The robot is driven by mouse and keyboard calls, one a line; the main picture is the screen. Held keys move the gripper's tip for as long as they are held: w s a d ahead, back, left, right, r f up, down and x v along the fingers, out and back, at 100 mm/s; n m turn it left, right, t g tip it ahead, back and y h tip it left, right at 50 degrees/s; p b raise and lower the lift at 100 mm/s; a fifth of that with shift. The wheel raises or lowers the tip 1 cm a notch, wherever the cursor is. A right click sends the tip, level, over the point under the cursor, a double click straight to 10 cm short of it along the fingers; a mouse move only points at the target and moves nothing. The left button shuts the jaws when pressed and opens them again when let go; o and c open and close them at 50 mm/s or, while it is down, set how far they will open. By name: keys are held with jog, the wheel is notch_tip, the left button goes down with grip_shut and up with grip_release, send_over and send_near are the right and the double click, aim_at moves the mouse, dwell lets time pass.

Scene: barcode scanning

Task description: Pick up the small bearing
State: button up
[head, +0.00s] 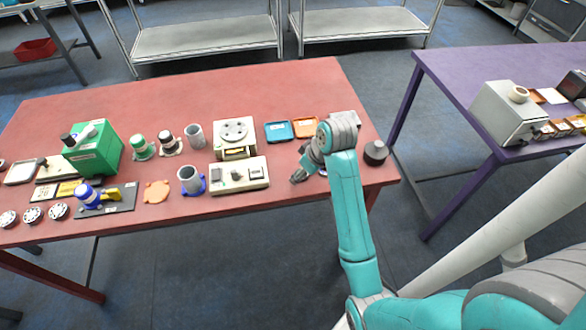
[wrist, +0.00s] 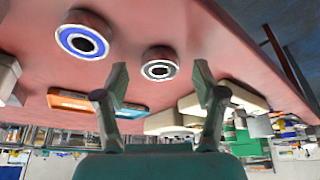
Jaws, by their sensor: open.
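The small bearing (wrist: 160,68), a metal ring with a dark hole, lies on the red table (head: 200,95). In the wrist view it appears between the fingertips of my open gripper (wrist: 162,76), apart from both fingers. A larger bearing (wrist: 83,40) with a blue ring lies to its left in that view. In the head view my gripper (head: 298,177) is low over the right part of the table, and my arm hides much of the spot; I cannot make out the small bearing there.
A blue tray (head: 279,131) and an orange tray (head: 305,127) lie behind my gripper. A beige device (head: 240,175) stands to its left, and a dark knob-like part (head: 375,152) to its right near the table edge. The table's back strip is clear.

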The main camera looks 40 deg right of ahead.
jog(key=shift+f, duration=0.1)
jog(key=c, duration=1.3)
jog(key=shift+o, duration=0.2)
